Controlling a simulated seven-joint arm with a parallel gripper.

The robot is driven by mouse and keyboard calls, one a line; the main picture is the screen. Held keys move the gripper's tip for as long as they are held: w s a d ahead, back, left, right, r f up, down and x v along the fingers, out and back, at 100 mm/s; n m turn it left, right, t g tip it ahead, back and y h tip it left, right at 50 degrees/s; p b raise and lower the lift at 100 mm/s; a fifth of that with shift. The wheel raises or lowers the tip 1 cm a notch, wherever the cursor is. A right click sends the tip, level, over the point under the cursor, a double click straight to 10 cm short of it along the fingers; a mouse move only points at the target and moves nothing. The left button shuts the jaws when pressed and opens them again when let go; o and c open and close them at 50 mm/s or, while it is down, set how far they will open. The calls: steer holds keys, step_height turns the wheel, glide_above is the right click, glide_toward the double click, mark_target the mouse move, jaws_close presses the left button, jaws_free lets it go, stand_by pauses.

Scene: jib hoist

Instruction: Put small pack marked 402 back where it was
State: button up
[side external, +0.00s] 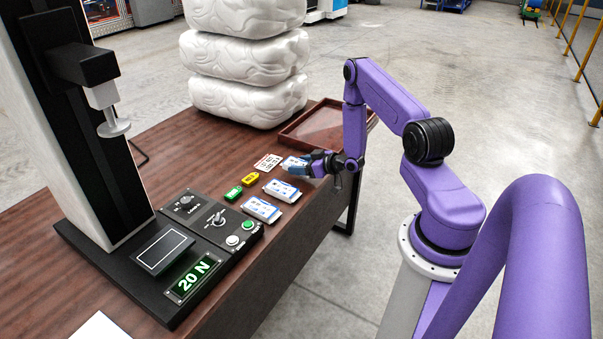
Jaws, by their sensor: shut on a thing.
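My gripper (307,165) is at the far end of a row of small white-and-blue packs, near the table's right edge. It is shut on the farthest small pack (291,162), and its fingers hide part of it. Whether that pack rests on the table or hangs just above it, I cannot tell. A second small pack (282,190) and a third one (262,209) lie flat on the table, nearer the camera. The markings on the packs are too small to read, so I cannot tell which is 402.
A green block (233,193), a yellow block (250,179) and a printed white card (268,161) lie left of the packs. A shallow brown tray (297,132) is behind. White stacked bales (245,55) stand at the back. A test stand's display (193,278) reads 20 N.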

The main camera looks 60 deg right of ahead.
steer(key=shift+f, duration=1.55)
steer(key=shift+f, duration=0.1)
steer(key=o, duration=1.2)
